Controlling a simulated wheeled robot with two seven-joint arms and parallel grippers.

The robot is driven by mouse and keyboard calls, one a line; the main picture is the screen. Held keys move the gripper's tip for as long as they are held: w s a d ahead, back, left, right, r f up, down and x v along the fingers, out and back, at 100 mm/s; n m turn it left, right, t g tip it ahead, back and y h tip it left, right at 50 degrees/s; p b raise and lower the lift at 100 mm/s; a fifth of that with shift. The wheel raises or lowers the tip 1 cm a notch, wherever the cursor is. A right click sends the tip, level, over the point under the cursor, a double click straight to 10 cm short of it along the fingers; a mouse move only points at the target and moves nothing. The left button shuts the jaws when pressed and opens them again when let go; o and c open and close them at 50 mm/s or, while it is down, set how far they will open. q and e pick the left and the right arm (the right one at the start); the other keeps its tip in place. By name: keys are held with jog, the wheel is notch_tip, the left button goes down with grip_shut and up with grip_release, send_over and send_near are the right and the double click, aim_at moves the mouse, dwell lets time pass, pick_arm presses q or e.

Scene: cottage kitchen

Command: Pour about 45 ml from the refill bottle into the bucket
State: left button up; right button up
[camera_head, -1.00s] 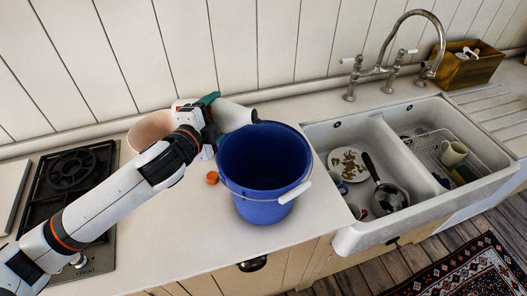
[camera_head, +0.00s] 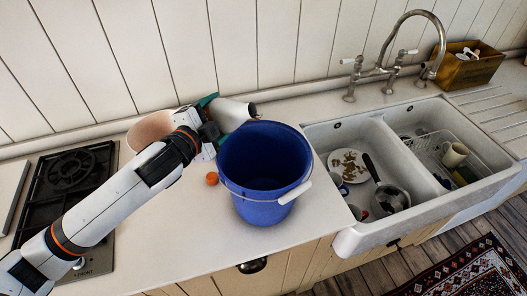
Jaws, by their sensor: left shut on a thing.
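The white refill bottle (camera_head: 232,112) is held lying over on its side, its neck pointing right toward the far left rim of the bucket. Its dark mouth is at the right end, close to that rim. My left gripper (camera_head: 209,118) is shut on the bottle; its wrist hides part of the grip and the bottle's rear end. The blue bucket (camera_head: 258,207) stands upright on the counter, with a wire handle and white grip at its right. I see no stream of liquid, and the bucket's dark inside shows no clear level. My right gripper is not in view.
A small orange cap (camera_head: 212,178) lies on the counter (camera_head: 190,232) left of the bucket. A pinkish bowl-like vessel (camera_head: 148,130) stands behind my arm. A black hob (camera_head: 70,172) is at left. The double sink (camera_head: 352,238) with dishes is close at right. The front counter is clear.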

aim_at(220, 104)
pick_arm(q)
jog(key=shift+s+d+n+h, duration=0.15)
jog(key=shift+d+n+h, duration=0.2)
jog(key=shift+n, duration=0.65)
jog(key=r+p, duration=0.1)
jog(key=d+r+n+p, duration=0.1)
jog(key=r+p, duration=0.1)
jog(key=r+n+p, duration=0.1)
jog(key=r+p, duration=0.1)
jog(key=shift+s+d+r+h, duration=0.15)
jog(key=shift+s+r+h, duration=0.05)
jog(key=shift+h, duration=0.05)
jog(key=shift+r+n+h, duration=0.1)
jog(key=shift+n+h, duration=0.3)
jog(key=shift+n, duration=0.7)
jog(key=shift+f+n+t+b, duration=0.3)
jog(key=shift+f+n+b, duration=0.1)
jog(key=shift+f+n, duration=0.4)
jog(key=shift+r+n+h+p, duration=0.3)
jog(key=shift+r+n+p, duration=0.3)
jog(key=shift+p, duration=0.05)
jog(key=shift+w+f+n, duration=0.1)
jog(key=shift+f+n, duration=0.15)
jog(key=shift+n, duration=0.35)
jog(key=shift+n+t, duration=0.3)
jog(key=shift+n, duration=0.3)
jog(key=shift+f, duration=0.15)
